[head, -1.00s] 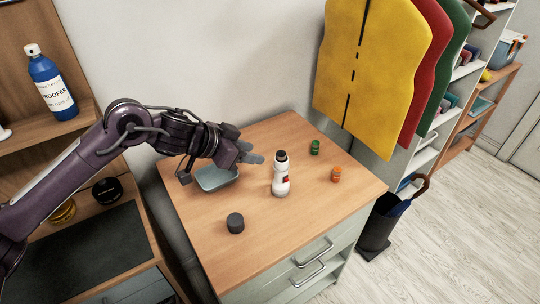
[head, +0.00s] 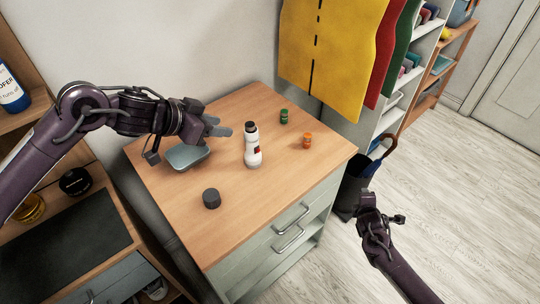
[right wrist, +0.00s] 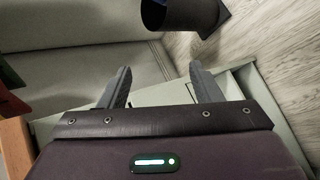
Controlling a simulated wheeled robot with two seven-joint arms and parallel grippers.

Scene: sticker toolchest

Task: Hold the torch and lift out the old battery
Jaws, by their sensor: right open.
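The white torch (head: 252,150) stands upright on the wooden chest top, with a dark piece (head: 251,127) at its upper end. A green battery (head: 284,116) and an orange battery (head: 307,141) stand to its right. A dark grey cap (head: 211,198) lies to its front left. My left gripper (head: 222,127) is left of the torch, close to it but apart; its finger opening is unclear. My right gripper (head: 368,202) is right of the chest, over the floor side. In the right wrist view its two fingers (right wrist: 160,88) are spread and empty.
A grey-blue tray (head: 187,157) sits below my left wrist on the chest top (head: 245,215). A dark bin (head: 352,185) stands beside the chest, with coats (head: 335,50) hanging behind. The front right of the top is clear.

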